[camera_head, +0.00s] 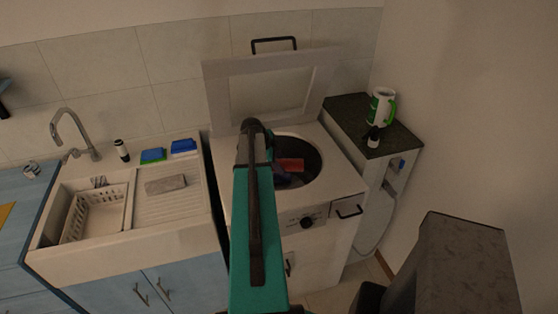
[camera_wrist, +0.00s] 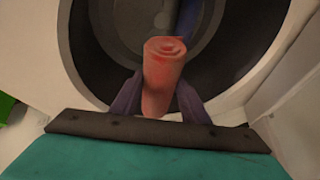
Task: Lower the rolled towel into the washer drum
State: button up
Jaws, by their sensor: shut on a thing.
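The rolled towel (camera_wrist: 160,75) is red and shows end-on between my fingers in the wrist view. It also shows in the head view (camera_head: 291,165) as a small red roll over the drum opening. My gripper (camera_wrist: 160,100) is shut on it, one purple-grey finger on each side. The washer (camera_head: 322,208) is white and top-loading, with its lid (camera_head: 215,95) raised. The dark round drum (camera_head: 313,160) lies below the towel; its inside also shows in the wrist view (camera_wrist: 100,60). How deep the towel sits is hard to tell. My arm hides part of the washer's left side.
A blue item, partly hidden, shows beside the towel (camera_wrist: 190,25). A dark-topped cabinet (camera_head: 345,108) right of the washer bears a green-and-white jug (camera_head: 381,105) and a small dark bottle (camera_head: 372,137). A sink (camera_head: 100,210) with a drainboard stands left.

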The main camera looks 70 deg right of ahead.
notch_tip(320, 180, down, 10)
jog(key=b, duration=0.8)
jog(key=shift+f, duration=0.25)
jog(key=o, duration=1.3)
jog(key=shift+r, duration=0.1)
jog(key=shift+b+v, duration=1.8)
jog(key=shift+v, duration=5)
